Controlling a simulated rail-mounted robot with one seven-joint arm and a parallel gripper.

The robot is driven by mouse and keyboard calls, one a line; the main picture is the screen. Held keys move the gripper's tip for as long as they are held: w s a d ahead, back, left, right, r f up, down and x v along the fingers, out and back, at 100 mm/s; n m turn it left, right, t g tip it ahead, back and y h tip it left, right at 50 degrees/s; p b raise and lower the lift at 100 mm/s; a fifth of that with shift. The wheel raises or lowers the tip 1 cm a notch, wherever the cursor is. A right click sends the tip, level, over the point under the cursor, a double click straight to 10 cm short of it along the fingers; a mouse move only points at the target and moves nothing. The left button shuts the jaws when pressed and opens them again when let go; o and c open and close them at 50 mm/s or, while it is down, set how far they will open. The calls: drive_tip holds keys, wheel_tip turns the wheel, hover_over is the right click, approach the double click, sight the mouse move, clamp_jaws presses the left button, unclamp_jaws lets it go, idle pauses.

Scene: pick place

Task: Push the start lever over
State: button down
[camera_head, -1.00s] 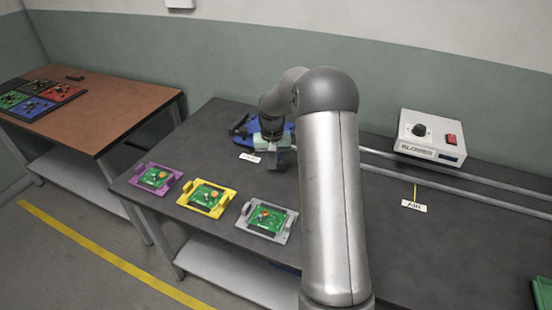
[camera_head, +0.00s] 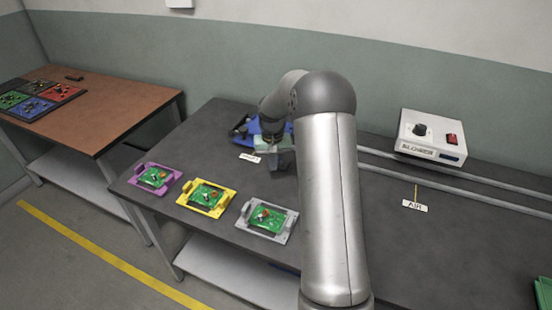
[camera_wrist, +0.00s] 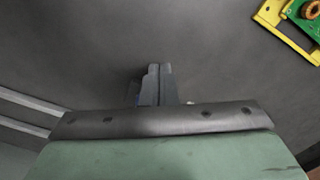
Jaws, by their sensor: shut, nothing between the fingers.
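A blue device (camera_head: 241,128) stands toward the back of the dark table in the head view, partly hidden behind my gripper. A small white label (camera_head: 250,158) lies in front of it; its text is too small to read. No start lever can be made out clearly in either view. My gripper (camera_head: 281,166) points down in front of the blue device, low over the table. In the wrist view my gripper's fingers (camera_wrist: 157,72) are together with nothing between them. Whether they touch anything cannot be told.
Purple (camera_head: 154,190), yellow (camera_head: 181,199) and grey (camera_head: 242,220) trays with green boards sit along the front edge. A white blower box (camera_head: 432,137) stands at the back right, near two rails (camera_head: 470,192) and an AIR label (camera_head: 415,205).

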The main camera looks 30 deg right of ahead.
drive_tip(key=shift+w+d+p, duration=0.2)
drive_tip(key=shift+w+d, duration=0.1)
drive_tip(key=shift+d, duration=0.2)
drive_tip(key=shift+w+d+p, duration=0.15)
drive_tip(key=shift+w+d, duration=0.15)
drive_tip(key=shift+d, duration=0.2)
drive_tip(key=shift+w+d+f, duration=0.25)
drive_tip(key=shift+w+d, duration=0.2)
drive_tip(key=shift+w, duration=0.15)
drive_tip(key=shift+d+r, duration=0.1)
drive_tip(key=shift+r, duration=0.15)
drive_tip(key=shift+w+d+p, duration=0.65)
drive_tip(key=shift+w+d, duration=0.35)
drive_tip(key=shift+d, duration=0.1)
wheel_tip(320, 180, up, 8)
drive_tip(key=p, duration=0.4)
drive_tip(key=shift+s+a, duration=0.35)
drive_tip(key=shift+a, duration=0.05)
